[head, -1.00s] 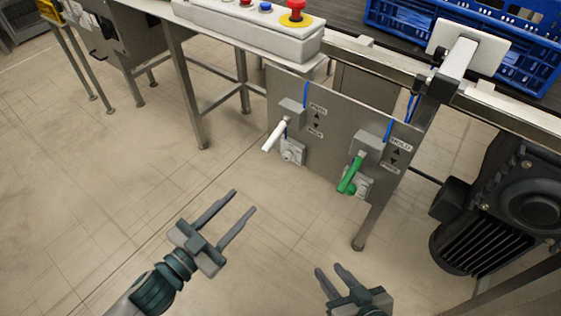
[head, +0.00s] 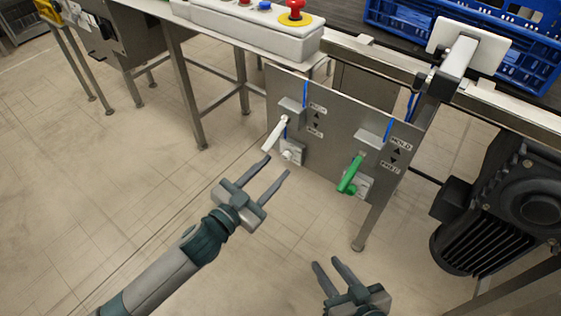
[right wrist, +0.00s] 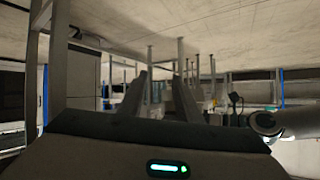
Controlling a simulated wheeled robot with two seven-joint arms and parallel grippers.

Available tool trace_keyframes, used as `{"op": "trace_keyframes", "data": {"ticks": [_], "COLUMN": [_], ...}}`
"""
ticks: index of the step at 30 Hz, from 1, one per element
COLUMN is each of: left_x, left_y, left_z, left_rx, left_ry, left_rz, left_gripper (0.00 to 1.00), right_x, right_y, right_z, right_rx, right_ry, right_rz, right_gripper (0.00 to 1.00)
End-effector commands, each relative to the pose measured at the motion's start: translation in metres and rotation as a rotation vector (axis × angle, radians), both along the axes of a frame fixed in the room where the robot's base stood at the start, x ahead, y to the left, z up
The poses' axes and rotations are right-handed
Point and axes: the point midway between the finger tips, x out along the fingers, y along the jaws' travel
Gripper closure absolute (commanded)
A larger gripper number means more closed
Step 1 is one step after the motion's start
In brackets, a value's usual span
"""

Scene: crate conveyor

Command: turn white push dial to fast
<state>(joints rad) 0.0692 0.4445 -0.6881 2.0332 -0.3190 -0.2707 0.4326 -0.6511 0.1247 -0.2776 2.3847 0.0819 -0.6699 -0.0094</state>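A white lever handle (head: 275,134) sticks out from a grey panel (head: 335,128) under the conveyor. Below it is a small pale fitting with a round front (head: 290,153). I cannot tell whether either is the white push dial, and no "fast" marking is readable. My left gripper (head: 277,165) is open and empty, its fingers pointing up toward the white handle and the fitting, seemingly short of both. My right gripper (head: 326,263) is open and empty, low in the head view, below the panel. The right wrist view shows its dark fingers apart (right wrist: 155,98).
A green lever (head: 350,175) hangs on the panel's right side. A control box (head: 262,36) with a red mushroom button (head: 295,13) is above. A dark motor (head: 515,205) stands at right, and a blue crate (head: 405,22) is on the conveyor. The floor at left is clear.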

Motion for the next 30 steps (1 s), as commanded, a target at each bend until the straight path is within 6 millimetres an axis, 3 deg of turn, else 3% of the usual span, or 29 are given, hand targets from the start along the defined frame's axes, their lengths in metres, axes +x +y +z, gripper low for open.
{"op": "trace_keyframes", "data": {"ticks": [9,21,26,30], "left_x": [0.029,0.032,0.032,0.032], "left_y": [-0.021,-0.023,-0.023,-0.023], "left_z": [0.0,0.0,0.0,0.0], "left_rx": [0.0,0.0,0.0,0.0], "left_ry": [0.0,0.0,0.0,0.0], "left_rz": [0.001,0.0,0.0,0.0], "left_gripper": [0.62,0.62,1.0,1.0], "right_x": [0.006,0.006,0.006,0.006], "right_y": [0.002,0.003,0.003,0.003], "right_z": [0.009,0.01,0.01,0.01], "right_rx": [0.013,0.015,0.015,0.015], "right_ry": [-0.058,-0.065,-0.064,-0.063], "right_rz": [-0.003,-0.002,-0.001,0.0], "right_gripper": [0.69,0.69,0.69,0.69]}}
